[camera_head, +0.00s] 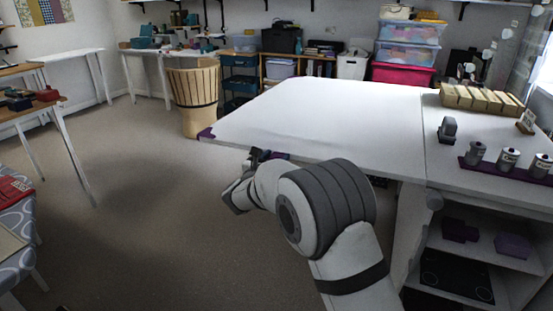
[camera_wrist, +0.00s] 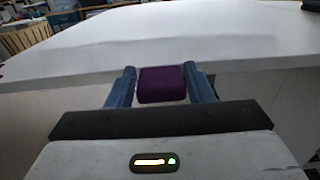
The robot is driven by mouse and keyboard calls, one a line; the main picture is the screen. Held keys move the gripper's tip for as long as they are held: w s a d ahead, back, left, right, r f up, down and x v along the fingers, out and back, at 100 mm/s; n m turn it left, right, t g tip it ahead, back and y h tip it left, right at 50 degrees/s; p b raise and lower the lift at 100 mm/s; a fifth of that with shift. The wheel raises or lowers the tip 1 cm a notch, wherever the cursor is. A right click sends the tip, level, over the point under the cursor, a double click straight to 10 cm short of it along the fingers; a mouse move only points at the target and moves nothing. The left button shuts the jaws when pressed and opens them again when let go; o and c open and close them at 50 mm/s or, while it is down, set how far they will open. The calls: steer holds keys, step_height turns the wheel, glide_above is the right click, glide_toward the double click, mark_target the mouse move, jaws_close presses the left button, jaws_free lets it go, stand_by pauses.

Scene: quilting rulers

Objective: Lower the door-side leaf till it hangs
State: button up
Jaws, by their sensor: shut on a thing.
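The white leaf (camera_head: 310,115) stands out level, flush with the fixed top (camera_head: 470,180) to the right of a seam. It also fills the upper part of the wrist view (camera_wrist: 190,40). A purple pad (camera_wrist: 162,84) sits on its near edge. My gripper (camera_wrist: 161,80) is shut on this pad, with one blue finger on each side of it. In the head view my gripper (camera_head: 262,155) is at the leaf's near edge, partly hidden by my wrist. Another purple piece (camera_head: 206,133) covers the leaf's left corner. Whatever supports the leaf underneath is hidden.
On the fixed top stand several grey canisters (camera_head: 508,160) on a purple strip, a dark grey object (camera_head: 448,129) and a wooden rack (camera_head: 482,100). Open shelves (camera_head: 462,245) lie below. A tall wooden basket (camera_head: 193,90) stands beyond the leaf's left corner.

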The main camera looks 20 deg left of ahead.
steer(key=c, duration=0.3)
steer(key=shift+d, duration=0.3)
steer(key=shift+c, duration=0.6)
steer(key=shift+a+f, duration=0.1)
steer(key=shift+a, duration=0.1)
steer(key=shift+f, duration=0.25)
steer(key=d+f+n+b, duration=0.2)
steer(key=d+f+n, duration=0.1)
steer(key=f, duration=0.6)
steer(key=d+f+n+b, duration=0.2)
steer(key=d+f+b, duration=0.15)
steer(key=f, duration=0.65)
steer(key=d+f+n+b, duration=0.1)
steer(key=d+f+n, duration=0.2)
steer(key=f, duration=0.6)
steer(key=s+d+f+n+b, duration=0.1)
steer(key=d+f+n, duration=0.3)
steer(key=d+f, duration=0.3)
steer(key=s+d+f+n+b, duration=0.1)
steer(key=d+f+n, duration=0.3)
steer(key=d, duration=1.4)
steer(key=shift+s+d+f, duration=0.2)
steer(key=shift+s+f, duration=0.25)
steer(key=shift+f, duration=0.95)
